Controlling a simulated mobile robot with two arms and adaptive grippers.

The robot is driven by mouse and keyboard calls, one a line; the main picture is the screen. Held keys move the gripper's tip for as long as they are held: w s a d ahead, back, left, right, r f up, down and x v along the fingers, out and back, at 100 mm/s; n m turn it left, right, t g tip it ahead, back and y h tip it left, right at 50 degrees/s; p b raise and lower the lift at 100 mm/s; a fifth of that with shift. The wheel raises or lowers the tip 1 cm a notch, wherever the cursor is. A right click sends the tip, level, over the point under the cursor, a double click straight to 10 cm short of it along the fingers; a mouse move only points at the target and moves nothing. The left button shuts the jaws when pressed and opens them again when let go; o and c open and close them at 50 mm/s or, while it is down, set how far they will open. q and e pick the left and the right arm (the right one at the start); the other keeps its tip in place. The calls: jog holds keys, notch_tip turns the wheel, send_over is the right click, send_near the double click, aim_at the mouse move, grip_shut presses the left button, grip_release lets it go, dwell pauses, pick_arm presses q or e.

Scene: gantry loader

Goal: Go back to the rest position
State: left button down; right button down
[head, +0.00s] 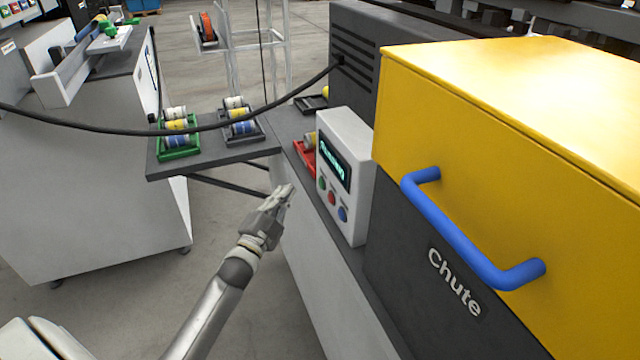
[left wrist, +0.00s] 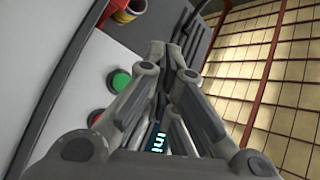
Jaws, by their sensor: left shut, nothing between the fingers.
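My left gripper (head: 284,196) is shut and empty in the head view. It hangs in the air just left of the white control box (head: 345,180), and I cannot tell the exact gap. The box has a lit display and green, red and blue buttons. In the left wrist view my left gripper (left wrist: 168,50) has its fingertips together, with the green button (left wrist: 121,80) and a red button (left wrist: 97,117) to its left. My right gripper is not in view.
A yellow-lidded chute (head: 500,110) with a blue handle (head: 470,240) fills the right. A green tray (head: 180,152) and a dark tray (head: 258,135) hold rolls on a grey shelf. A red tray (head: 303,157) sits behind the box. A black cable (head: 220,124) crosses the view.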

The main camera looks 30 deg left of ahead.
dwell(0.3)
pick_arm(q)
jog(key=s+d+f+n+g, duration=0.25)
jog(key=s+f, duration=0.25)
jog(key=f, duration=0.7)
jog(key=s+d+f+n+g, duration=0.15)
jog(key=s+f+g, duration=0.25)
jog(key=f, duration=0.8)
jog(key=s+d+f+n+g, duration=0.1)
jog(key=s+d+f+g, duration=0.3)
jog(key=f, duration=0.8)
jog(key=s+d+f+n+g, duration=0.1)
jog(key=s+f, duration=0.5)
jog(key=s, duration=0.6)
jog(key=s+d+f+n+g+h, duration=0.1)
jog(key=s+d+f+g, duration=0.3)
jog(key=s, duration=0.9)
jog(key=s+d+f+n+g, duration=0.1)
jog(key=s+f+g, duration=0.3)
jog(key=s+f, duration=0.6)
jog(key=s+d, duration=0.1)
jog(key=s, duration=0.2)
jog(key=shift+d, duration=0.4)
jog(key=shift+f, duration=0.1)
